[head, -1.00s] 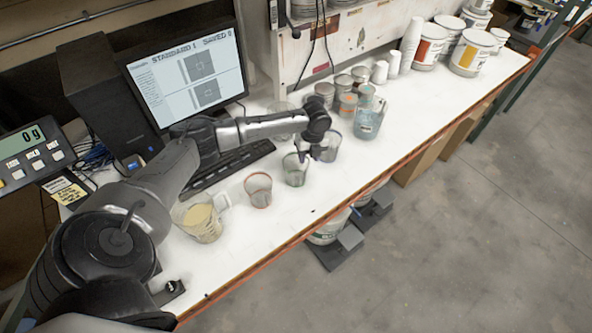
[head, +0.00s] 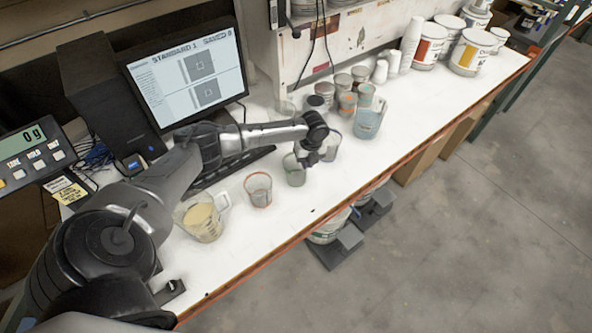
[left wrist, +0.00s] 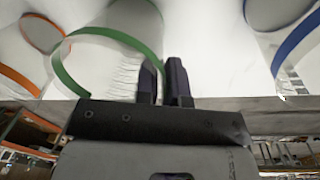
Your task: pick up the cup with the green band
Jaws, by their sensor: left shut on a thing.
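The cup with the green band (head: 292,174) is a clear cup on the white bench, between an orange-banded cup and a blue-banded cup. In the left wrist view its green rim (left wrist: 92,33) arcs in front of my fingers. My left gripper (head: 307,161) is at the right side of this cup in the head view. In the left wrist view its dark fingers (left wrist: 164,82) are close together at the cup's right edge, shut on its wall. I cannot tell whether the cup's base touches the bench. My right gripper is out of view.
The orange-banded cup (head: 258,190) and a beaker of yellowish liquid (head: 202,222) stand to the left. The blue-banded cup (head: 332,150) is close on the right, with a beaker of bluish liquid (head: 368,123) beyond. The bench front edge (head: 330,226) is nearby.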

